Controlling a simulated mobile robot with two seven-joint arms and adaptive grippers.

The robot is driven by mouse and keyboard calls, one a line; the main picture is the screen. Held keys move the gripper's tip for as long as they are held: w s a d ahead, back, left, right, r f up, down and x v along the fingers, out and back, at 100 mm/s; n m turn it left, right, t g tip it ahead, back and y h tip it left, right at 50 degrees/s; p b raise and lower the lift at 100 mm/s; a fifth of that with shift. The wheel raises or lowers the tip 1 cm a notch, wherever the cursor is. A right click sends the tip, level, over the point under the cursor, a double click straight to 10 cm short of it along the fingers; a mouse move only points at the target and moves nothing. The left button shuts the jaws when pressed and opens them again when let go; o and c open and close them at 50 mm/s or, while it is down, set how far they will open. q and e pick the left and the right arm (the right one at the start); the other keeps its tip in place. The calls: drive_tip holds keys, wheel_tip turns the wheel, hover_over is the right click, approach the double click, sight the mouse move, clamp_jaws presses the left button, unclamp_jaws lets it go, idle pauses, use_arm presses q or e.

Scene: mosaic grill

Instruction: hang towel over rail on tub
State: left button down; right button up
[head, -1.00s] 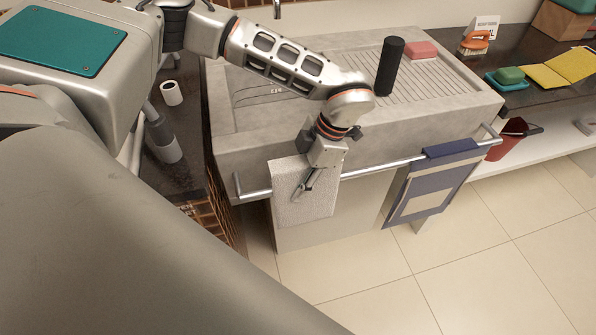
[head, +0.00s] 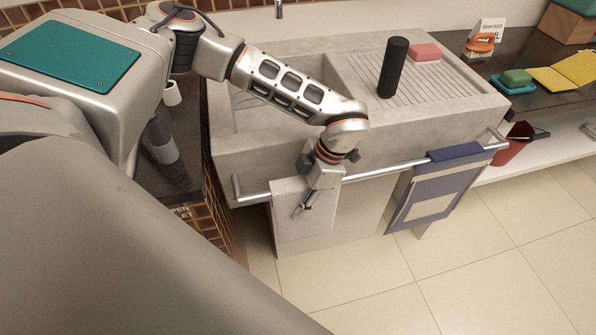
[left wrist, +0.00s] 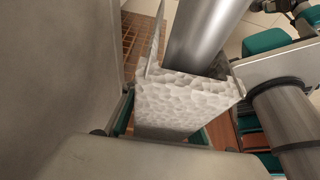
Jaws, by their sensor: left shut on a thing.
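The white textured towel (head: 288,222) hangs in front of the left part of the metal rail (head: 380,170) on the front of the grey stone tub (head: 250,157). Its top edge is about at rail height and covers the rail there. My left gripper (head: 301,206) is shut on the towel, fingers pointing down, in front of the tub. In the left wrist view the bumpy towel (left wrist: 185,98) lies close to a thick grey metal cylinder, probably the rail (left wrist: 205,35). Whether any towel hangs behind the rail is hidden. My right gripper is not visible.
A blue towel (head: 437,190) hangs on the right part of the rail. A black cylinder (head: 393,67) and a pink sponge (head: 425,52) stand on the tub's ribbed top. The rail between the two towels is bare.

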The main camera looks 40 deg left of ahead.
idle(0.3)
use_arm(q)
drive_tip(key=c, duration=1.5)
unclamp_jaws()
drive_tip(key=shift+r, duration=0.1)
drive_tip(key=v, duration=1.1)
drive_tip(key=shift+w+d+r, duration=0.15)
drive_tip(key=shift+d+r, duration=0.05)
drive_tip(key=shift+r, duration=0.1)
drive_tip(key=shift+r, duration=0.1)
